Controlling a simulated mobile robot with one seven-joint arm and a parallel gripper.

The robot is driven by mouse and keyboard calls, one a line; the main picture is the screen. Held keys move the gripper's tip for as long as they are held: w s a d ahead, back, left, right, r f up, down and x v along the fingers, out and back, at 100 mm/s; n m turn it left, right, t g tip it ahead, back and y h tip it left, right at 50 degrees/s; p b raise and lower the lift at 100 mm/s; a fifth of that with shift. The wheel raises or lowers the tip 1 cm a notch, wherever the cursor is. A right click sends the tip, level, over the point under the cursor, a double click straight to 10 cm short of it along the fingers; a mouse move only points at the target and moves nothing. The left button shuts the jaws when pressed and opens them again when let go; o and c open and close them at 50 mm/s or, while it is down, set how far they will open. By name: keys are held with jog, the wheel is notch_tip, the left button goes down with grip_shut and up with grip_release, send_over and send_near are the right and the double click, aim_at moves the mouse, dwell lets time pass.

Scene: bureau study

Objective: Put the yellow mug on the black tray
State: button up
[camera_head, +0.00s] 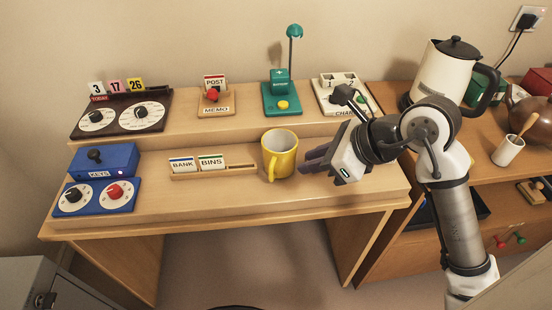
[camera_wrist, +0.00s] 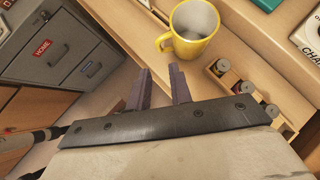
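The yellow mug (camera_head: 280,157) stands upright on the desk's lower level, right of the card holder. It also shows at the top of the wrist view (camera_wrist: 194,42), its handle on the near left side. My gripper (camera_head: 310,159) is just right of the mug in the head view, its dark fingers pointing left at it. In the wrist view my gripper (camera_wrist: 161,68) is open and empty, with the mug beyond the fingertips, apart from them. A black tray-like surface (camera_head: 477,207) lies low in the right-hand cabinet, partly hidden behind my arm.
A card holder (camera_head: 212,171) stands left of the mug, with blue dial boxes (camera_head: 97,196) further left. Behind are a memo stand (camera_head: 216,101) and a green lamp (camera_head: 282,92). A kettle (camera_head: 444,72) and a small white pot (camera_head: 507,150) stand at right.

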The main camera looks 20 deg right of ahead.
aim_at(277, 160)
jog(key=shift+p+x, duration=1.25)
jog(key=shift+x, duration=4.2)
jog(key=shift+s+f, duration=0.15)
grip_shut()
